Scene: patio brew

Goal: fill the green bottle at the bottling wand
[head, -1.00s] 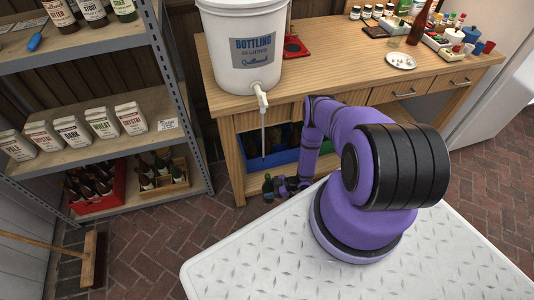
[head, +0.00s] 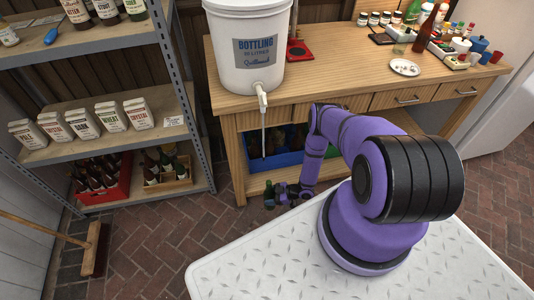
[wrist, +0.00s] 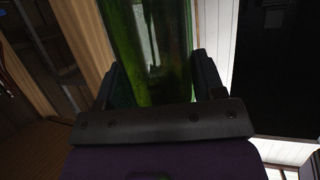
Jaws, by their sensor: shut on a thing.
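The green bottle (wrist: 152,55) stands between the two fingers of my gripper (wrist: 152,88) in the wrist view, and the fingers are shut on it. In the head view the green bottle (head: 269,194) is small and upright, held by my gripper (head: 276,194) low in front of the bench. The bottling wand (head: 263,135) hangs down from the tap of the white bottling bucket (head: 248,65). The bottle is below the wand's lower tip and apart from it. The bottle's mouth is out of the wrist view, and I cannot tell its fill.
The wooden bench (head: 330,90) carries the bucket, a white plate (head: 404,67) and a brown bottle (head: 427,30). A blue crate (head: 287,160) sits on its lower shelf. A metal shelf unit (head: 185,100) stands left.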

